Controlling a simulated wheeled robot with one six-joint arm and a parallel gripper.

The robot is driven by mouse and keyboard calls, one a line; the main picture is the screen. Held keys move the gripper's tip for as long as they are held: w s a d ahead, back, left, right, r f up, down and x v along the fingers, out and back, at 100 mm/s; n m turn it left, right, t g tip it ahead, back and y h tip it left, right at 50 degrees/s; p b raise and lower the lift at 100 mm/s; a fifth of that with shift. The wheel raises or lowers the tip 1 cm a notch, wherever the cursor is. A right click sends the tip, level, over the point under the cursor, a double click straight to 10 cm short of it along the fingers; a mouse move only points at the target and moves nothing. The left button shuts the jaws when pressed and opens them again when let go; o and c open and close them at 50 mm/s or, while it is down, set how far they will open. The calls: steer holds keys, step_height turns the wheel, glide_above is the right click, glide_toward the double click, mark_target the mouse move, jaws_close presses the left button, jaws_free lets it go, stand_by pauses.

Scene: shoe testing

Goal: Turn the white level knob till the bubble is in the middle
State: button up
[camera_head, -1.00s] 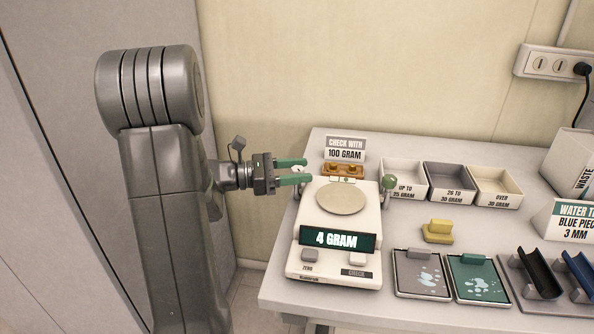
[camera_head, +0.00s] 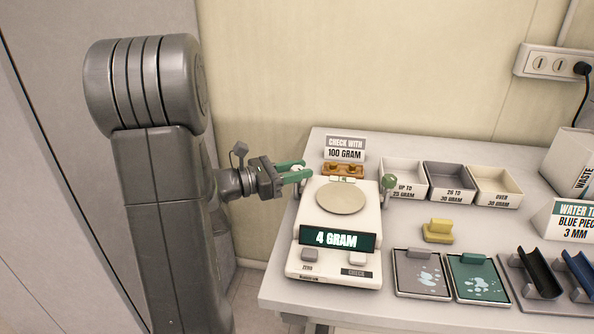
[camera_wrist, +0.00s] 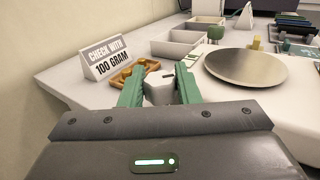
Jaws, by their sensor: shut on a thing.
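The scale (camera_head: 312,262) stands at the table's left end, its display reading 4 GRAM. The white level knob (camera_head: 296,169) is at its back left corner, mostly hidden by my fingers. My gripper (camera_head: 295,172) comes in from the left and is shut on that knob. The wrist view shows the white knob (camera_wrist: 160,92) between my green fingertips (camera_wrist: 158,87). The small level vial (camera_head: 343,180) is at the scale's back edge, behind the round pan (camera_head: 341,198). The bubble's place in it is too small to tell.
A green knob (camera_head: 389,182) is at the scale's back right corner. A brown weight holder (camera_head: 344,170) and the 100 GRAM sign (camera_head: 345,149) stand just behind the scale. Sorting bins (camera_head: 450,182) lie right of them. Free space is left of the table.

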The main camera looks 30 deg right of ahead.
steer(key=n+t+b, duration=0.1)
steer(key=t, duration=0.1)
steer(key=n+t+b, duration=0.1)
steer(key=t, duration=0.1)
steer(key=shift+s+f+n, duration=0.1)
steer(key=shift+f+n, duration=0.05)
steer(key=shift+n, duration=0.25)
steer(key=shift+n+t+b, duration=0.7)
steer(key=shift+t+b, duration=0.15)
steer(key=shift+t, duration=0.75)
steer(key=o, duration=0.9)
steer(key=shift+o, duration=0.2)
steer(key=v, duration=1.3)
steer(key=shift+a+r, duration=0.35)
steer(key=shift+a, duration=0.05)
steer(key=shift+p, duration=0.3)
